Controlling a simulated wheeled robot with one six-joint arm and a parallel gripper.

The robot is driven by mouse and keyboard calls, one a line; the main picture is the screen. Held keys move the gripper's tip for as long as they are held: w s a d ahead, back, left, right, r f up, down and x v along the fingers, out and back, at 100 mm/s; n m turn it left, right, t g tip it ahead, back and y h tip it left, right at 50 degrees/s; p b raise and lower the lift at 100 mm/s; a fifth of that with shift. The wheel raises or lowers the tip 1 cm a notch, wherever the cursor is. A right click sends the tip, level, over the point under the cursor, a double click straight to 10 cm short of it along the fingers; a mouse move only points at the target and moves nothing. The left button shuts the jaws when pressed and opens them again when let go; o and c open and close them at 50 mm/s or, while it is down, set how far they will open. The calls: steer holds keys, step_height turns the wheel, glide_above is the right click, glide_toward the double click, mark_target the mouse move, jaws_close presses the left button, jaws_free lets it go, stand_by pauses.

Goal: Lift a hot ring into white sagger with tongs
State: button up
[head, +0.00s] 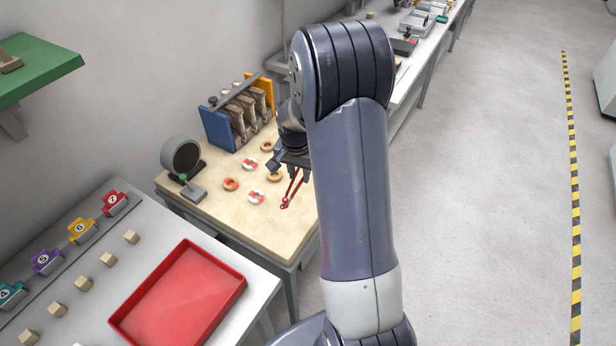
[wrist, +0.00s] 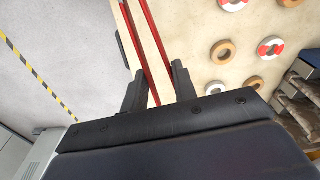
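My gripper (head: 294,163) is shut on red tongs (head: 293,189), which point down over the right part of the cream table (head: 222,207). In the wrist view the two long red arms of the tongs (wrist: 151,36) run up from between my dark fingers (wrist: 157,88). Several rings lie on the table left of the tongs: red-and-white ones (head: 256,198) (head: 250,164), a mostly red one (head: 231,184) and tan ones (head: 267,147) (head: 274,177). The tongs hold no ring that I can see. I cannot make out a white sagger; my arm hides part of the table.
A rack with blue and orange ends (head: 220,129) stands at the table's back. A round dark device (head: 181,156) stands at its left. A nearer bench holds a red tray (head: 180,297), wooden cubes (head: 83,283) and numbered coloured blocks (head: 82,229). Open floor (head: 480,200) lies right.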

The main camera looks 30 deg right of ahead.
steer(key=s+a+f+n, duration=0.1)
steer(key=a+n, duration=0.1)
steer(key=a, duration=0.1)
steer(key=a+f+n, duration=0.2)
steer(key=n, duration=0.1)
steer(key=s+a+f+n, duration=0.1)
steer(key=a+n, duration=0.2)
steer(key=shift+s+a+f+y, duration=0.3)
steer(key=shift+s+f+y, duration=0.05)
steer(key=shift+y, duration=0.05)
steer(key=shift+s+a+f+n, duration=0.25)
steer(key=shift+a+n, duration=0.15)
steer(key=shift+n, duration=0.2)
steer(key=shift+d, duration=0.1)
